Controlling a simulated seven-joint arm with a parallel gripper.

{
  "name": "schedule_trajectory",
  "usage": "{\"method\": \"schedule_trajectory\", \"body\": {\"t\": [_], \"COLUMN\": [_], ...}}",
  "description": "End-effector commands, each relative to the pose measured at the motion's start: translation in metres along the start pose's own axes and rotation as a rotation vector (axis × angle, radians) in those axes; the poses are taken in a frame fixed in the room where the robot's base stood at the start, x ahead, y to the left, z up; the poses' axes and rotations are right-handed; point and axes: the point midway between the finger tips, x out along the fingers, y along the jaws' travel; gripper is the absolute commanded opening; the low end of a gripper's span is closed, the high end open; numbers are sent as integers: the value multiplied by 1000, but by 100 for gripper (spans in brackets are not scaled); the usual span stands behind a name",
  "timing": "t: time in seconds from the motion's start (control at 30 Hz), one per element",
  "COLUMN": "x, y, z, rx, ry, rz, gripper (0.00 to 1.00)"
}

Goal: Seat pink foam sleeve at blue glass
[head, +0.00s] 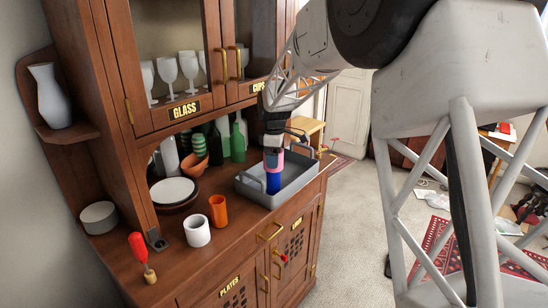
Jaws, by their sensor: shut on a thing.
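The pink foam sleeve (281,160) shows as a small pink patch between the fingers of my gripper (273,157), which is shut on it. The fingers hide much of the sleeve. The dark blue glass (273,184) stands upright directly below, at the grey tray (303,184) on the cabinet counter. The sleeve is right above the blue glass or at its top; I cannot tell whether they touch. The rim of the glass is hidden by the gripper and sleeve.
An orange cup (218,210) and a white cup (197,228) stand on the counter left of the tray. Bowls (196,165), plates (173,191) and green bottles (238,140) stand behind. A red-handled tool (139,250) is at the front left. Cabinet doors rise above the counter.

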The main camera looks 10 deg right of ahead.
Motion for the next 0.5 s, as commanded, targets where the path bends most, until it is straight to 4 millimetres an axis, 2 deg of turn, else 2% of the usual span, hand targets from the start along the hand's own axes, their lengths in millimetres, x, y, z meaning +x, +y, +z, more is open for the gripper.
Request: {"method": "schedule_trajectory", "body": {"t": [0.5], "x": [8], "y": [0], "z": [0], "rx": [0], "ry": [0], "rz": [-1], "gripper": [48]}}
